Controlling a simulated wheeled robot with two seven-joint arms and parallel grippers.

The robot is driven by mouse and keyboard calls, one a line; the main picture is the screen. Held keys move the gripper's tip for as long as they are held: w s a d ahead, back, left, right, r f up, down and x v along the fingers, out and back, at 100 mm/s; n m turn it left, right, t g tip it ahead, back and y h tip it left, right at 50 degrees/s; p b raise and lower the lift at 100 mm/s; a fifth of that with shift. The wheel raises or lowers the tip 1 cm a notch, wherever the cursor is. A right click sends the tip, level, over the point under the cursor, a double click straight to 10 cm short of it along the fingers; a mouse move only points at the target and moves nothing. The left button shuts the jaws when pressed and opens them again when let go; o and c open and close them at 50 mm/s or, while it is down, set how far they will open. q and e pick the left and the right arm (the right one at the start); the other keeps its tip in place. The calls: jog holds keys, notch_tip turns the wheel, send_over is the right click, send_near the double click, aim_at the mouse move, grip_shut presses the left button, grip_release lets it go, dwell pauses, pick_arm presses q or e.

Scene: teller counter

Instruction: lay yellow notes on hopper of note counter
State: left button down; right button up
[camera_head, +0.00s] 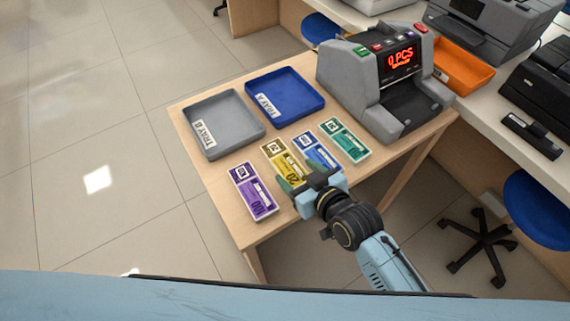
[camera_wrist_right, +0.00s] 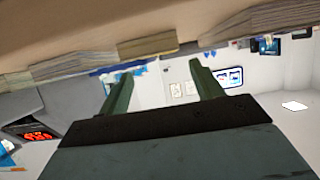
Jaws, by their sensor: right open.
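The yellow notes (camera_head: 283,160) lie flat on the wooden table, between the purple and blue bundles. Their lower end is close to my right gripper (camera_head: 300,182). That gripper is open, with its green fingers at the near end of the yellow notes. The right wrist view looks upside down; there the yellow bundle's end (camera_wrist_right: 148,47) shows beyond and between the spread fingertips (camera_wrist_right: 160,68), with nothing held. The grey note counter (camera_head: 362,85) stands at the table's back right, its red display reading 0 PCS and a dark bay (camera_head: 412,100) facing me. My left gripper is out of view.
Purple (camera_head: 253,192), blue (camera_head: 315,150) and green notes (camera_head: 346,140) lie in the same row. A grey tray (camera_head: 207,148) and a blue tray (camera_head: 268,115) lie behind. An orange tray (camera_head: 463,68) and printers stand on the counter at right. Bare table lies left of the purple notes.

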aim_at(285, 162)
jog(key=b+x, duration=0.1)
jog(key=x, duration=0.4)
jog(key=shift+d+f+b, duration=0.15)
jog(key=shift+f+b, duration=0.15)
jog(key=shift+b, duration=0.1)
jog(key=shift+w, duration=0.15)
jog(key=c, duration=0.8)
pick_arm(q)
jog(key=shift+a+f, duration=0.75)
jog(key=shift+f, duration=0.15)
